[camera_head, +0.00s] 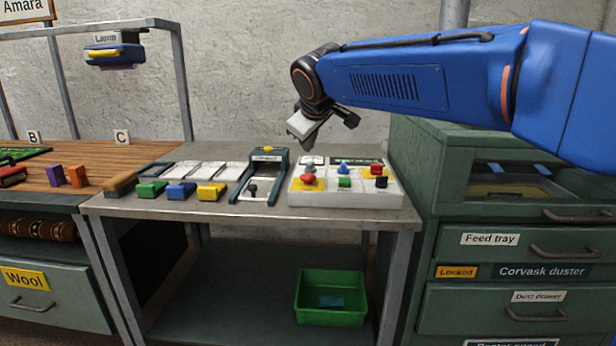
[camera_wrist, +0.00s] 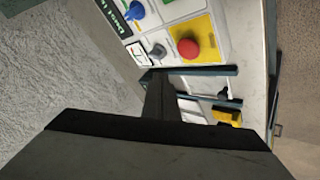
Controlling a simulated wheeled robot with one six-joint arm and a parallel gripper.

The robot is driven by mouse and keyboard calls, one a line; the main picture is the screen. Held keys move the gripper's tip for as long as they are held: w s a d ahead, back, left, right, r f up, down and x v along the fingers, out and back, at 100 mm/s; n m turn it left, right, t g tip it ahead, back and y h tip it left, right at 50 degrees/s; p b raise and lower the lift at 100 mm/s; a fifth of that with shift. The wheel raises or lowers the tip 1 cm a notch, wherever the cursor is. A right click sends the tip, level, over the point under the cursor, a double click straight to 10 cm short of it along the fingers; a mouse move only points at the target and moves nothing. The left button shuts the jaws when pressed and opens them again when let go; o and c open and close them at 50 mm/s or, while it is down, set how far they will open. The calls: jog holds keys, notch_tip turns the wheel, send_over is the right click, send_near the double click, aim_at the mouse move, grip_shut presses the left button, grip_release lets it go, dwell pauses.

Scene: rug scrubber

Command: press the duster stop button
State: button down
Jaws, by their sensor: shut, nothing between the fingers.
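A white control panel (camera_head: 345,199) sits on the right end of the grey bench. A large red mushroom button (camera_head: 308,181) stands on a yellow plate at its front left; the wrist view shows it too (camera_wrist: 188,48). The panel also bears a blue knob (camera_head: 344,169), a green button (camera_head: 344,183), a black knob (camera_head: 381,183) and a smaller red part (camera_head: 376,170) at the back right. The labels are too small to read, so I cannot tell which is marked duster stop. My gripper (camera_head: 301,139) is shut and empty, above the panel's left back side, apart from it.
A teal frame (camera_head: 268,155) with a small black knob stands just left of the panel. Green, blue (camera_head: 180,190) and yellow blocks lie farther left. The green Corvask duster cabinet (camera_head: 475,210) stands close on the right. A green bin (camera_head: 330,312) sits on the lower shelf.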

aim_at(309, 177)
jog(key=shift+f, duration=2.5)
jog(key=shift+f, duration=0.1)
jog(key=shift+f, duration=0.35)
jog(key=shift+f, duration=0.5)
dwell(1.0)
jog(key=shift+r, duration=0.95)
jog(key=shift+r, duration=2.5)
